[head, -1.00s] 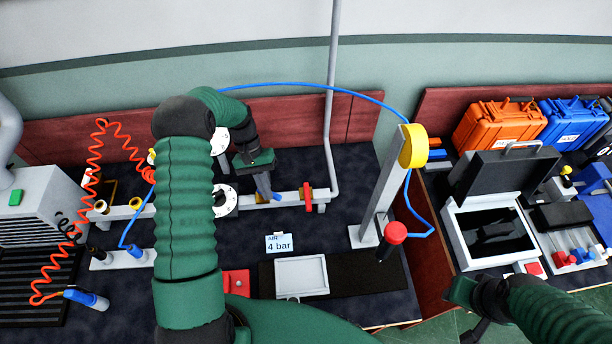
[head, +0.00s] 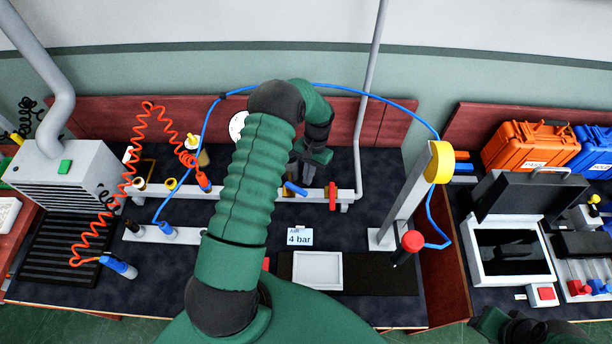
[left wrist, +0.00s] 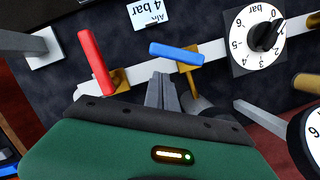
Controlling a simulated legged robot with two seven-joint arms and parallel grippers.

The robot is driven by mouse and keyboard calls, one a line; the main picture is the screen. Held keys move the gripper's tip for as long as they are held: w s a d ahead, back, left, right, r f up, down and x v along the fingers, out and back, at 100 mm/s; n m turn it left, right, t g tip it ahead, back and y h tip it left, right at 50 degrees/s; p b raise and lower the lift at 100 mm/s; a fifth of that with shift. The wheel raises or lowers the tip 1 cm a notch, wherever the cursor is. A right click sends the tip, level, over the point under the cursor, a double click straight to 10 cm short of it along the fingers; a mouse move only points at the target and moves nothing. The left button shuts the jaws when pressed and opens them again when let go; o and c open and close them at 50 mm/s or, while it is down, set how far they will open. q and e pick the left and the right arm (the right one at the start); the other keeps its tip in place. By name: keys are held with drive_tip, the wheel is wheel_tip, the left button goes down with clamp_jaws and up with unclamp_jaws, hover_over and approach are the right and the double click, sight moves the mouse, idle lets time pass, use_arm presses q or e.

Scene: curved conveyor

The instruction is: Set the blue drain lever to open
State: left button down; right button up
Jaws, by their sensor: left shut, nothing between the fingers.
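The blue drain lever (head: 295,188) sits on the grey pipe along the bench. In the left wrist view the blue lever (left wrist: 176,53) lies slanted to the pipe on a brass valve. My left gripper (head: 307,172) is shut and empty, just behind and right of the lever in the head view. In the left wrist view the left gripper's fingertips (left wrist: 161,80) are close to the lever; whether they touch cannot be told. My right gripper (head: 490,322) shows only partly at the lower right, and its jaws cannot be made out.
A red lever (left wrist: 96,62) stands across the same pipe (head: 345,197). A pressure gauge (left wrist: 257,38) is close by. The "4 bar" sign (head: 299,237) and a grey post (head: 405,203) with a yellow disc stand to the front and right. A blue hose arcs behind my arm.

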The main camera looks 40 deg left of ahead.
use_arm(q)
drive_tip(key=shift+s+d+r, duration=0.1)
drive_tip(key=shift+s+d, duration=0.35)
drive_tip(key=shift+s, duration=0.35)
